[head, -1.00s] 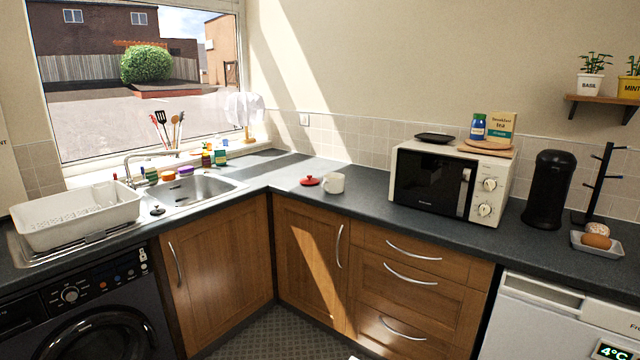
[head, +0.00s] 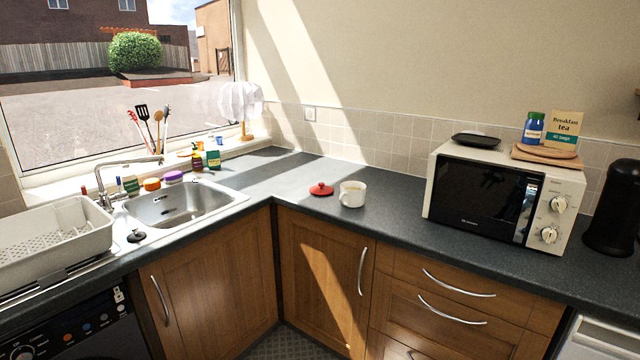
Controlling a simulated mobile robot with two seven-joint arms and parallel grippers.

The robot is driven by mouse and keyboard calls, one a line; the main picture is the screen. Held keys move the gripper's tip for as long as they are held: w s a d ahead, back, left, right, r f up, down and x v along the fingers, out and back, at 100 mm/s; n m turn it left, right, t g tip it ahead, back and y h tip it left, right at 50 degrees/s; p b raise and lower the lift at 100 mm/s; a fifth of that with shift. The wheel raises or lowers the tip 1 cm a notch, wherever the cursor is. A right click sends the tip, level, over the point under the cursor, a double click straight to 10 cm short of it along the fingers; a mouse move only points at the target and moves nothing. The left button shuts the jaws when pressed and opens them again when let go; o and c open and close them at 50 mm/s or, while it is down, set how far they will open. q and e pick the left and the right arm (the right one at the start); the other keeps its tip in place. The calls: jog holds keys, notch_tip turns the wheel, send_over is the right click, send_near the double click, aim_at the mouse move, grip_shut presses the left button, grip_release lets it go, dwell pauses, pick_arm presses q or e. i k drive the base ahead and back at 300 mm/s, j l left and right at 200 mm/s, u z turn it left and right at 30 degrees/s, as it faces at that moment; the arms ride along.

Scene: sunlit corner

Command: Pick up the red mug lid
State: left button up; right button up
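The red mug lid (head: 321,189) lies flat on the dark worktop (head: 400,221), near the inner corner of the counter. It is a small round disc with a knob on top. A white mug (head: 352,194) stands upright just to the right of the lid, a small gap apart. Neither of my grippers shows in the head view.
The sink (head: 180,204) and a white dish rack (head: 52,240) are on the left. A microwave (head: 500,197) stands on the right, with a black canister (head: 614,210) beyond it. Worktop behind the lid is clear. Cupboards with handles are below.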

aim_at(321, 189)
jog(key=i+j, duration=0.2)
jog(key=i, duration=0.25)
jog(key=i+j+z, duration=0.1)
jog(key=i, duration=0.35)
jog(key=i+j, duration=0.3)
jog(key=i, duration=0.15)
jog(key=i+j+z, duration=0.1)
jog(key=i+j, duration=0.15)
jog(key=i, duration=0.2)
jog(key=i+j, duration=0.25)
jog(key=i, duration=0.2)
